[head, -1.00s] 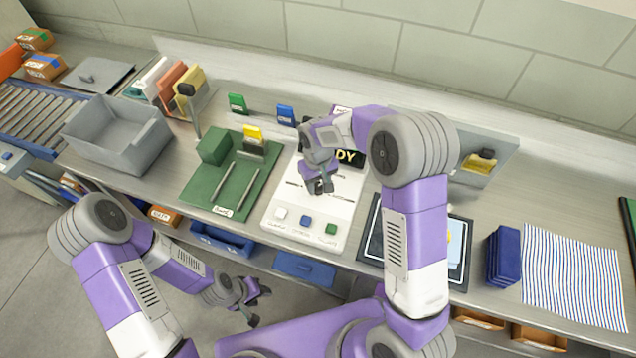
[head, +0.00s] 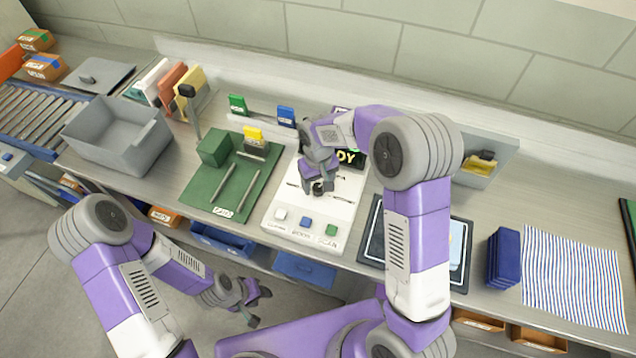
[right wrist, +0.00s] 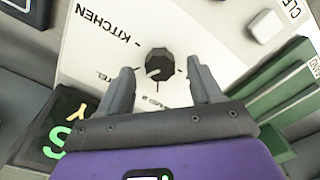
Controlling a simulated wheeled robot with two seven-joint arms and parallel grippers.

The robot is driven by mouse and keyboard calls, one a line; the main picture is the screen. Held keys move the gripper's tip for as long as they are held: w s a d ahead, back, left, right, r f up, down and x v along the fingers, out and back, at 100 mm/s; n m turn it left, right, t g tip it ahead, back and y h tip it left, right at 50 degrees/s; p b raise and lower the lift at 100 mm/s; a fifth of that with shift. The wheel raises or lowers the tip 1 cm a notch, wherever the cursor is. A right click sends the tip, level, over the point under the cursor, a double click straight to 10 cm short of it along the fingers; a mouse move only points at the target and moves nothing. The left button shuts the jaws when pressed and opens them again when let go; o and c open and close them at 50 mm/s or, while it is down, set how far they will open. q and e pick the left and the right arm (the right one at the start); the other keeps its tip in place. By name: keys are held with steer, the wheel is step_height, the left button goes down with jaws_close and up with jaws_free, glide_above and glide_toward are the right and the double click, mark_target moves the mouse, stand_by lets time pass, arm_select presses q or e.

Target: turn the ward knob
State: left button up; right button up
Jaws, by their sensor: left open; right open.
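A white panel (head: 290,213) lies on the workbench with a white, a blue and a green button along its front edge. In the right wrist view, a dark faceted knob (right wrist: 159,62) stands on the panel, which bears the word KITCHEN; I cannot read a ward label. My right gripper (head: 318,189) is over the panel, hiding the knob in the head view. In the right wrist view, its open fingers (right wrist: 161,80) point toward the knob, one on each side, with gaps. My left gripper (head: 259,307) is open and empty, low in front of the bench.
A green board (head: 222,188) with rods and a block lies left of the panel. A dark-framed tray (head: 372,240) lies right of it, partly behind my right arm. A grey bin (head: 118,140), blue stack (head: 503,257) and striped sheet (head: 572,275) are farther out.

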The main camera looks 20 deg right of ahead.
mark_target(318, 187)
step_height(318, 187, up, 7)
steer(key=shift+f+p, duration=0.2)
steer(key=shift+p, duration=0.1)
stand_by(0.4)
